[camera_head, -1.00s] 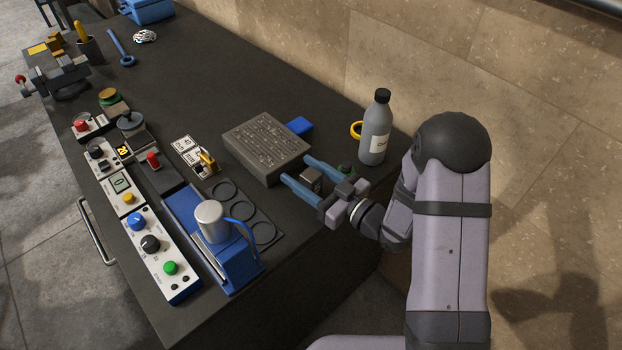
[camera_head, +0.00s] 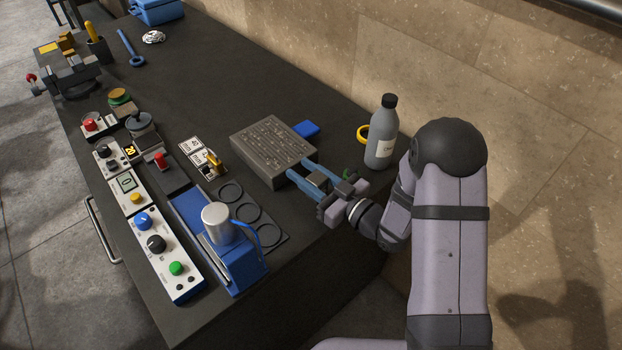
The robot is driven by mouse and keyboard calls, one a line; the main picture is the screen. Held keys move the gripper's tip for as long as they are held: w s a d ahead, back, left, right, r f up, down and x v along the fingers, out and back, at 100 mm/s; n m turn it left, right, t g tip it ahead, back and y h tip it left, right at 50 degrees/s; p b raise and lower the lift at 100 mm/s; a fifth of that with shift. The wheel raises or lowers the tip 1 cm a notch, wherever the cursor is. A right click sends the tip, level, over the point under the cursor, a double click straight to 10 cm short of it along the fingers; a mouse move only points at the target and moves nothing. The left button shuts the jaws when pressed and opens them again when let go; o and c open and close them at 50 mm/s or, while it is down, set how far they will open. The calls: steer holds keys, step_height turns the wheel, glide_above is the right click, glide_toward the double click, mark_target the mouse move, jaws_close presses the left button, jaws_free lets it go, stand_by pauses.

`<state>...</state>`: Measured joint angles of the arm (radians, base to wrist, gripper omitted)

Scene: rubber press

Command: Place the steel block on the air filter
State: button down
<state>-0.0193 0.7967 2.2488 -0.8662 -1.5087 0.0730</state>
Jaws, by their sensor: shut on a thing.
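The small grey steel block (camera_head: 318,180) sits near the front right corner of a grey box with a ridged, patterned top, which looks like the air filter (camera_head: 273,147). My gripper (camera_head: 307,179) is shut on the block, one blue finger on each side of it. The fingers point toward the box, and their tips are close to its near right side. I cannot tell whether the fingertips touch the box. The block's lower part is hidden by the near finger, so I cannot tell whether it rests on the bench.
A grey bottle (camera_head: 382,140) and a yellow ring (camera_head: 362,133) stand right of the box. A blue piece (camera_head: 306,129) lies behind it. A blue press with a metal cylinder (camera_head: 216,222) and a control panel (camera_head: 157,245) are at left.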

steer(key=shift+r, duration=0.2)
steer(key=shift+r, duration=4.95)
steer(key=w+a+n+g+y+b, duration=0.2)
steer(key=a, duration=0.7)
steer(key=w+r+m+t+h, duration=0.2)
steer(key=w+r, duration=0.5)
steer(key=w, duration=0.2)
steer(key=m+t+h+p, duration=0.1)
glide_above(281, 135)
steer(key=shift+f, duration=5.8)
steer(key=shift+f, duration=0.15)
steer(key=c, duration=1.3)
jaws_free()
steer(key=shift+f, duration=0.2)
